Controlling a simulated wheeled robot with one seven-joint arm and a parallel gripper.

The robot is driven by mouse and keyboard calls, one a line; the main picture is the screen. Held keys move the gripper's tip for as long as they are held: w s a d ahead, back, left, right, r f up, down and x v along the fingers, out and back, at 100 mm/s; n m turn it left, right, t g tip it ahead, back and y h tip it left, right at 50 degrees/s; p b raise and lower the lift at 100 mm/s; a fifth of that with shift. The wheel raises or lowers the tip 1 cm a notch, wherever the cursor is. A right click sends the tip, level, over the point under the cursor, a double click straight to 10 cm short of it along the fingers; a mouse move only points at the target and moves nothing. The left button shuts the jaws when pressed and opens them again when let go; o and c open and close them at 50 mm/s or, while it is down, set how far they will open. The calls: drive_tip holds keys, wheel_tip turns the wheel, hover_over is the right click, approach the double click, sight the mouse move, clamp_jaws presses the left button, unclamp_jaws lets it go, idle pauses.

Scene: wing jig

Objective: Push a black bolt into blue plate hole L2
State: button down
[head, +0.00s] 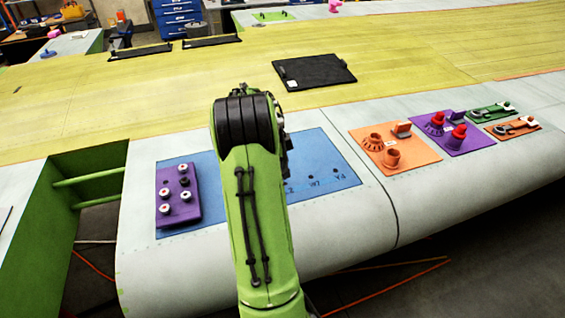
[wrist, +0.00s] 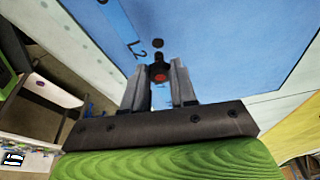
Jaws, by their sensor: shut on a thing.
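In the wrist view my gripper (wrist: 158,82) is shut on a black bolt (wrist: 158,66) with a red spot facing the camera. The bolt is just short of a dark hole (wrist: 158,43) beside the L2 label on the blue plate (wrist: 200,35). I cannot tell whether the bolt touches the plate. In the head view the blue plate (head: 325,165) lies on the wing surface, and my green arm hides the gripper, the bolt and hole L2.
A purple block (head: 167,208) with several white-rimmed bolts and a black one sits on the plate's left end. To the right are an orange tray (head: 415,160) and a purple tray (head: 480,140) with parts. A black panel (head: 315,73) lies behind.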

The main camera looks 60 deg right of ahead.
drive_tip(key=shift+f, duration=0.8)
drive_tip(key=shift+f+b, duration=0.1)
drive_tip(key=shift+b, duration=0.35)
wheel_tip(320, 180, down, 2)
drive_tip(key=shift+f+b, duration=0.1)
drive_tip(key=shift+b, duration=0.85)
drive_tip(key=c, duration=0.8)
unclamp_jaws()
drive_tip(key=p+v, duration=0.3)
drive_tip(key=v, duration=1.3)
drive_tip(key=shift+w, duration=0.15)
